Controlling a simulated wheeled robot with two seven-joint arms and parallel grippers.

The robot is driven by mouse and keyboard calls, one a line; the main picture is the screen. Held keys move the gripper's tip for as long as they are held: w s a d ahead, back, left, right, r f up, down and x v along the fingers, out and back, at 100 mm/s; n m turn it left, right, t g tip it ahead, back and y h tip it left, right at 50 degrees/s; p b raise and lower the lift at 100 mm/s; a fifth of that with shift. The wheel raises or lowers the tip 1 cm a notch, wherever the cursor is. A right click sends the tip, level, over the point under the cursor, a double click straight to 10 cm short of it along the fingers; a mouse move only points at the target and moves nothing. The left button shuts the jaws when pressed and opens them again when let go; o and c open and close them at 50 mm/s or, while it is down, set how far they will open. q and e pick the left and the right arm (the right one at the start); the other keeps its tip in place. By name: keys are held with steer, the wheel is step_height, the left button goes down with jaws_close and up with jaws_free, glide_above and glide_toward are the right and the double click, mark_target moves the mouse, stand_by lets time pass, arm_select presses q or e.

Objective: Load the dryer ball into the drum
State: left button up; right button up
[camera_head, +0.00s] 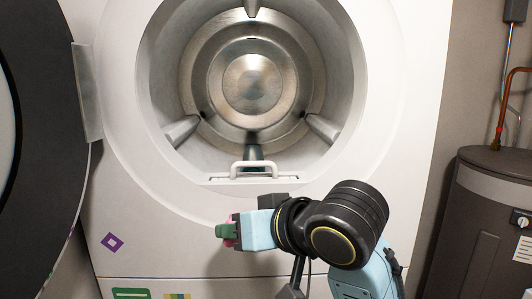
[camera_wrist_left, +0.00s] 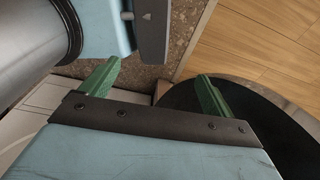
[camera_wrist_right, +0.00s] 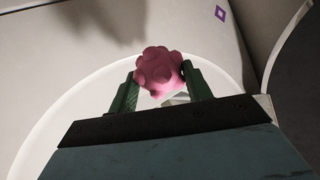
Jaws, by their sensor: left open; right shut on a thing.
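The dryer ball (camera_wrist_right: 160,70) is pink and knobbly. My right gripper (camera_wrist_right: 158,88) is shut on it, with a green finger on each side.
The dark round door (camera_head: 38,110) is swung open at the left. A white handle (camera_head: 253,166) sits at the lower rim of the opening. A grey tank (camera_head: 490,220) with a copper pipe stands at the right. The space before the opening is clear.

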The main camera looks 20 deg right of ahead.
steer(key=s+r+n+g+y+p, duration=0.1)
steer(key=s+r, duration=0.4)
steer(key=r, duration=0.2)
steer(key=s+r+n+y+p, duration=0.1)
steer(key=s+r, duration=0.4)
steer(key=r, duration=0.3)
steer(key=w+d+p, duration=0.2)
steer(key=w+p, duration=0.2)
steer(key=w, duration=0.2)
steer(key=w+d+p, duration=0.2)
steer(key=w+p, duration=0.3)
steer(key=w, duration=0.2)
steer(key=w+d+p, duration=0.1)
steer(key=w+p, duration=0.4)
steer(key=w, duration=0.2)
steer(key=shift+d+f, duration=0.15)
steer(key=shift+d, duration=0.25)
arm_select(q)
step_height(320, 180, up, 16)
arm_select(e)
steer(key=w+d+f, duration=0.1)
steer(key=w+f, duration=0.2)
steer(key=w, duration=0.2)
steer(key=shift+d+f, duration=0.25)
arm_select(q)
steer(key=shift+f, duration=0.1)
arm_select(e)
steer(key=shift+w, duration=0.1)
